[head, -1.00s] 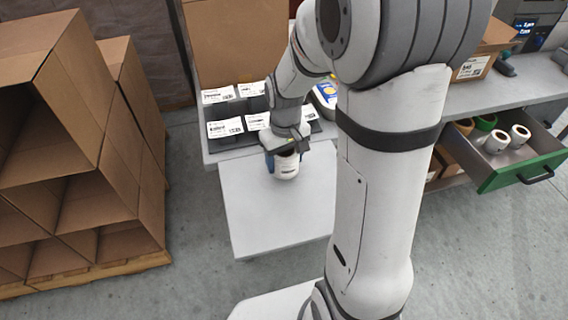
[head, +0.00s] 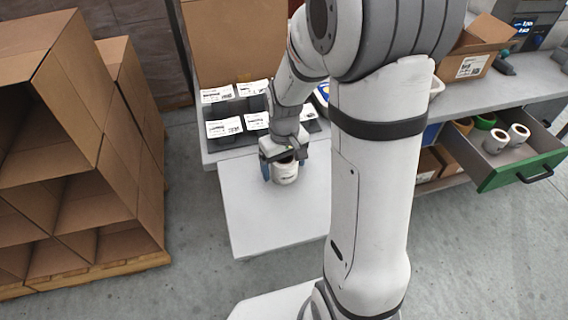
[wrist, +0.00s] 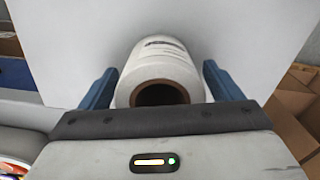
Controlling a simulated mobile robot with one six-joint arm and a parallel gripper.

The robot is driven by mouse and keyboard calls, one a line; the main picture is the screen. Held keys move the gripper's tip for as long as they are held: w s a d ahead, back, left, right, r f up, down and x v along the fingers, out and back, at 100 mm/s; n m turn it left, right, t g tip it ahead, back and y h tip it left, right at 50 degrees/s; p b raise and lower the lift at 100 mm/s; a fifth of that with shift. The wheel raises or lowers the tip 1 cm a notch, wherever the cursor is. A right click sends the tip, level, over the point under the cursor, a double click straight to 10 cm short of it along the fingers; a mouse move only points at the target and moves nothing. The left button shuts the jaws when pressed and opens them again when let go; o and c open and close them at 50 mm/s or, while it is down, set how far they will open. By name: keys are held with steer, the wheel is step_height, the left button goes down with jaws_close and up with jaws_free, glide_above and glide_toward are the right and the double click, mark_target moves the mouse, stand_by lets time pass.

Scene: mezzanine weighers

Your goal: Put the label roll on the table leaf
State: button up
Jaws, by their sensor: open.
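The white label roll (head: 286,173) stands on the pale grey table leaf (head: 275,220), near the end that joins the bench. My gripper (head: 284,170) is open, with its blue fingers on either side of the roll. In the wrist view, the roll (wrist: 158,62) sits between the two spread fingers (wrist: 160,85), with a visible gap at each side. Its dark core hole faces the camera. The leaf's bare surface (wrist: 85,35) shows around it. The roll's underside is hidden.
Dark bins with white labels (head: 225,127) stand on the bench just behind the leaf. Stacked cardboard boxes (head: 75,150) rise at left. A green-fronted drawer (head: 520,172) with several rolls is open at right. The leaf's front part is clear.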

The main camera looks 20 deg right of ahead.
steer(key=shift+r, duration=0.1)
step_height(320, 180, up, 11)
steer(key=s+r+m+t, duration=0.1)
steer(key=s, duration=0.6)
steer(key=s+r+m+t, duration=0.1)
steer(key=s+r, duration=0.1)
steer(key=s, duration=0.5)
steer(key=shift+r+m+t+p, duration=0.25)
steer(key=shift+m+t+p, duration=0.05)
steer(key=shift+s+d, duration=0.1)
steer(key=shift+c, duration=0.5)
